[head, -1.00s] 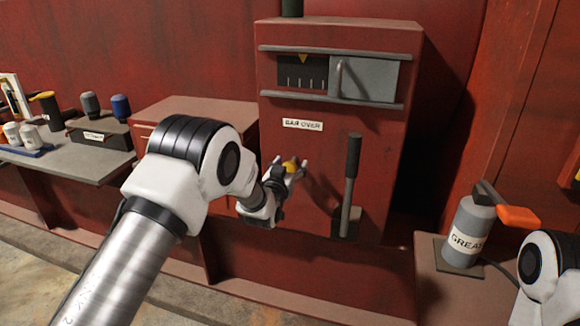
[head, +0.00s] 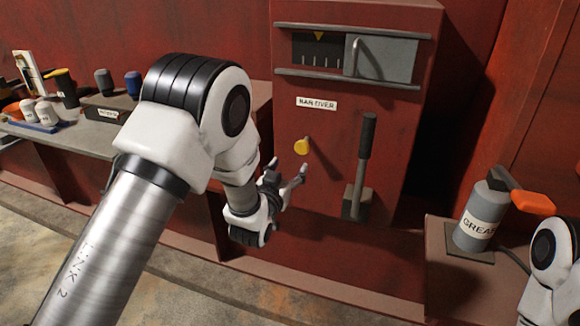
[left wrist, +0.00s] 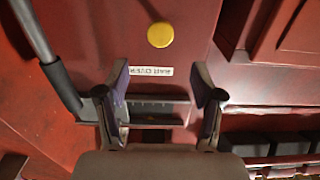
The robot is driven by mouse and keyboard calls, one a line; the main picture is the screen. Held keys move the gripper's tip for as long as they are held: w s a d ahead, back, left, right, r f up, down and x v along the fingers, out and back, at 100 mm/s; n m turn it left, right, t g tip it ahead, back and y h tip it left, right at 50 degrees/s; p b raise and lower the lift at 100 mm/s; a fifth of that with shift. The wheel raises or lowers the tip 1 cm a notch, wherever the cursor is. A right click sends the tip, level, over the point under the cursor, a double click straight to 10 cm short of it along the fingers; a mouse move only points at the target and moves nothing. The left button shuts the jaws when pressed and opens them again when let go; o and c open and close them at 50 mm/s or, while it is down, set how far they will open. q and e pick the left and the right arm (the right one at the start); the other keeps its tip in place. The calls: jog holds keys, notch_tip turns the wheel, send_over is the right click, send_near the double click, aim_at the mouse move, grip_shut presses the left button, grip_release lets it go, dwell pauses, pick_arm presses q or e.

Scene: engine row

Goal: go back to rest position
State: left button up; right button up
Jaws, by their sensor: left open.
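My left gripper (head: 289,170) is open and empty in front of the red cabinet (head: 340,235), just left of and below a yellow knob (head: 302,147).
A lever with a black grip (head: 367,135) stands right of the knob. A grey grease can (head: 483,215) with an orange handle sits on a stand at right. A shelf (head: 85,140) at left holds bottles, a tray and a box. A gauge panel (head: 345,58) is above.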

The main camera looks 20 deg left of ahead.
pick_arm(q)
jog(key=s+a+f+n+g+y+p, duration=0.15)
jog(key=s+f+g, duration=0.25)
jog(key=s+f, duration=0.45)
jog(key=s+a+f+m+g+h+p, duration=0.1)
jog(key=s+a+f+g+p, duration=0.15)
jog(key=s+f, duration=0.65)
jog(key=s+f+g, duration=0.3)
jog(key=s+g, duration=0.1)
jog(key=s, duration=0.4)
jog(key=s+f+g, duration=0.3)
jog(key=s+f, duration=0.1)
jog(key=s, duration=0.5)
jog(key=s+f+g+p, duration=0.1)
jog(key=s+f+g, duration=0.2)
jog(key=s, duration=0.5)
jog(key=shift+s+f+g, duration=0.25)
jog(key=shift+f+g, duration=0.1)
jog(key=shift+g, duration=0.5)
